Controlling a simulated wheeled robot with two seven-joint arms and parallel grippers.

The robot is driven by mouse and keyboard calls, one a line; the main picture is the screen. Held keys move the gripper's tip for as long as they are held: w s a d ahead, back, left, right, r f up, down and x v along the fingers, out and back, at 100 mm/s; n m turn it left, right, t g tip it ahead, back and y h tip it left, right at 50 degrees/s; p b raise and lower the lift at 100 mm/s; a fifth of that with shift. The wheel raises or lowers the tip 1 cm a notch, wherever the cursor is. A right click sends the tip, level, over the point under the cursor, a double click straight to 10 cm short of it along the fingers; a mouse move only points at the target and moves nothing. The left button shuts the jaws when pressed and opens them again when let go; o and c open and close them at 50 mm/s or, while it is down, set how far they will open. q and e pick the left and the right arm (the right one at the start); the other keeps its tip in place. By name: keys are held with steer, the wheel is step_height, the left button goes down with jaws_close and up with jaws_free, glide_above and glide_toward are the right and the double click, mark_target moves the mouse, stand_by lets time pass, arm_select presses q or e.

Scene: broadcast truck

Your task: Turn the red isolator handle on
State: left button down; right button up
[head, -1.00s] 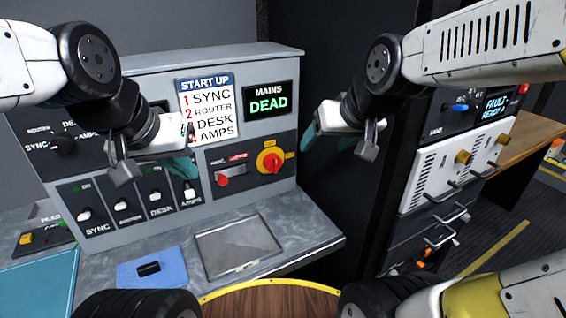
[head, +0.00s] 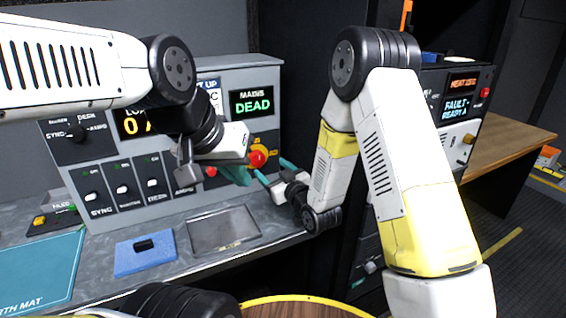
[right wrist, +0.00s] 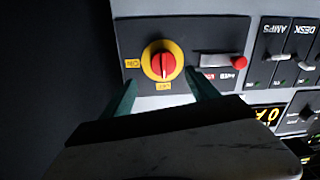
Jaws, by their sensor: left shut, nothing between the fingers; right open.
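In the right wrist view the handle (right wrist: 163,65) stands vertical in the picture, in line with the lower label; another label is at the disc's left. My right gripper (head: 273,171) is open just in front of the handle, its teal fingers apart. In the right wrist view its fingertips (right wrist: 162,82) lie either side of the disc's lower part, with nothing between them. My left gripper (head: 238,174) is shut and empty, left of the handle.
A small red-knobbed switch (right wrist: 240,62) is beside the isolator. The mains display (head: 251,102) reads DEAD. Below are a metal tray (head: 225,235) and a blue block (head: 145,262) on the counter. A dark rack wall stands right of the panel.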

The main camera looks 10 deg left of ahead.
mark_target(260, 162)
steer(key=x, duration=0.7)
steer(key=shift+s+a+f, duration=0.1)
steer(key=shift+a+f, duration=0.1)
steer(key=shift+a, duration=0.05)
steer(key=c, duration=1.4)
